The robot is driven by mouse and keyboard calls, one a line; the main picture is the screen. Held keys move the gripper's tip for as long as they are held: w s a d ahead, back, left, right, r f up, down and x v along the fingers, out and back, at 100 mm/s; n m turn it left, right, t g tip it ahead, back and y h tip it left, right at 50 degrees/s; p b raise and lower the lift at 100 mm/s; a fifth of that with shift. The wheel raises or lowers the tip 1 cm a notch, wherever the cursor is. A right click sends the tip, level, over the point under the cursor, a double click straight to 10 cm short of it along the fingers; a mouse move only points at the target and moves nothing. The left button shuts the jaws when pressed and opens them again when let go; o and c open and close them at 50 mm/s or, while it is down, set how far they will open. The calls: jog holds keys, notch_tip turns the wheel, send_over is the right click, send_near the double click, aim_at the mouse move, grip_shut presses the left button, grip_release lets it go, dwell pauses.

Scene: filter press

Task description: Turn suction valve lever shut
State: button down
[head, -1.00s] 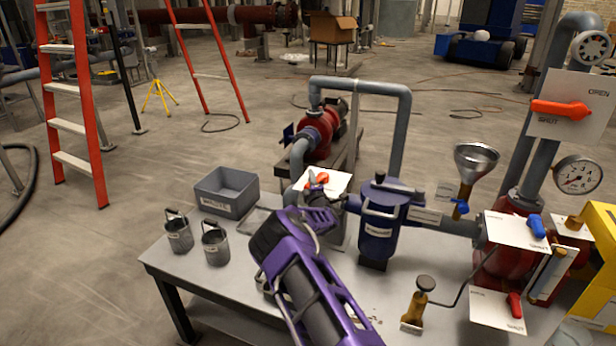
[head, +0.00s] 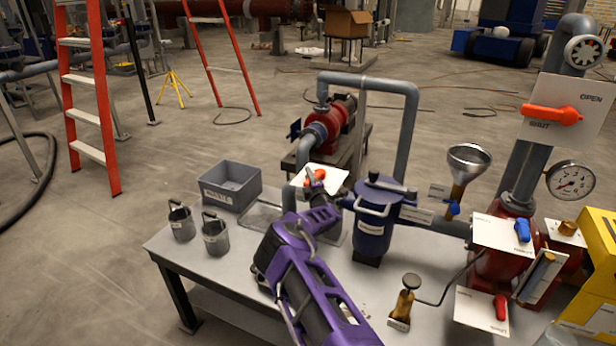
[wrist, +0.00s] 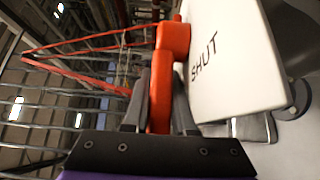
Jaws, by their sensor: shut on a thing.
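The orange-red suction valve lever (head: 315,177) sits by a white plate (head: 332,181) on the grey pipe, left of the blue pot. In the wrist view the lever (wrist: 161,92) runs lengthwise between my fingers, beside the plate (wrist: 230,60) marked SHUT. My gripper (head: 319,190) is at the lever, and in the wrist view the gripper (wrist: 160,105) is shut on it, with a dark finger on each side. In the head view my gripper and wrist hide part of the lever. The plate's other marking is not readable.
The blue pot (head: 374,222) stands close to the right of my gripper. A grey bin (head: 230,185) and two small metal buckets (head: 181,222) are on the bench (head: 190,262) to the left. Another orange lever (head: 550,114), with OPEN and SHUT markings, is at the upper right.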

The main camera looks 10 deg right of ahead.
jog(key=c, duration=0.7)
grip_release()
